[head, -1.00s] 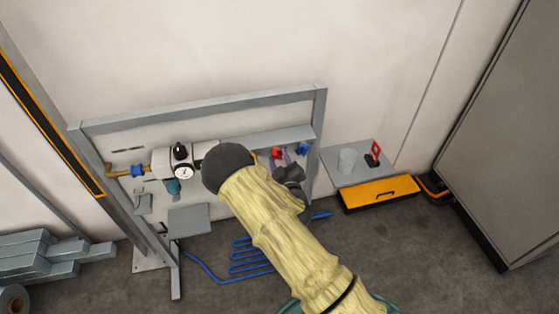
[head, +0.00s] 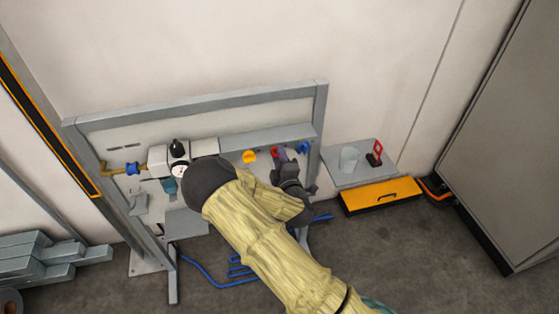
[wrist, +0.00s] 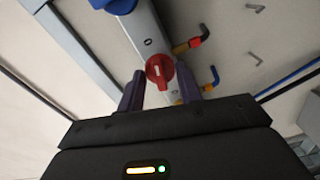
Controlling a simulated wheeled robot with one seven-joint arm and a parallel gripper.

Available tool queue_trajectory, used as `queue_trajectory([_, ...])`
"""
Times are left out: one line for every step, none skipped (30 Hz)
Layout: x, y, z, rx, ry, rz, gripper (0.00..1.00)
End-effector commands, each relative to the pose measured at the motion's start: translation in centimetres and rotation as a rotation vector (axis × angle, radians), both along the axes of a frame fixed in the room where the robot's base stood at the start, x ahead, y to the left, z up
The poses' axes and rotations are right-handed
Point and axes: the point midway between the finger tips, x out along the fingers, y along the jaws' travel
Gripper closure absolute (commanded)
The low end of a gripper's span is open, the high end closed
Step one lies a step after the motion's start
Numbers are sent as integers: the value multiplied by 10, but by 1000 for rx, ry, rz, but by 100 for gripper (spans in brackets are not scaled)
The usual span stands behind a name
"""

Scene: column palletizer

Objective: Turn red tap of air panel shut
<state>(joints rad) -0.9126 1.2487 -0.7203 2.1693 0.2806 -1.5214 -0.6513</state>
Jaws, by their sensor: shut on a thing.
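The red tap (wrist: 159,70) is a round red knob with a pale mark on a light strip of the air panel. In the wrist view it sits between the two purple fingers of my gripper (wrist: 159,88), which is shut on it. In the head view the red tap (head: 278,151) shows at the right part of the panel (head: 222,91), with my gripper (head: 284,158) on it, partly hiding it. Small dark signs lie on the strip above and below the tap.
A yellow knob (head: 249,156) is left of the red tap and a blue knob (head: 304,147) right of it. A gauge (head: 180,171) is on the panel's left.

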Motion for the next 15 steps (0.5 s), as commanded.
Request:
queue_trajectory([-1, 1, -2, -34, -7, 3, 88])
queue_trajectory([-1, 1, -2, -54, -13, 4, 88])
queue_trajectory([-1, 1, -2, -80, -21, 4, 88])
queue_trajectory([-1, 1, -2, -98, -26, 3, 88])
queue_trajectory([-1, 1, -2, -115, -30, 3, 88])
queue_trajectory([-1, 1, -2, -133, -36, 3, 88])
queue_trajectory([-1, 1, -2, -148, -40, 3, 88])
queue_trajectory([-1, 1, -2, -159, -43, 3, 88])
queue_trajectory([-1, 1, -2, -174, -47, 3, 88])
queue_trajectory([-1, 1, -2, -183, -50, 3, 88])
queue_trajectory([-1, 1, -2, -191, -52, 2, 88])
queue_trajectory([-1, 1, -2, -200, -55, 2, 88])
queue_trajectory([-1, 1, -2, -205, -56, 2, 88])
queue_trajectory([-1, 1, -2, -209, -56, 2, 88])
queue_trajectory([-1, 1, -2, -213, -57, 2, 88])
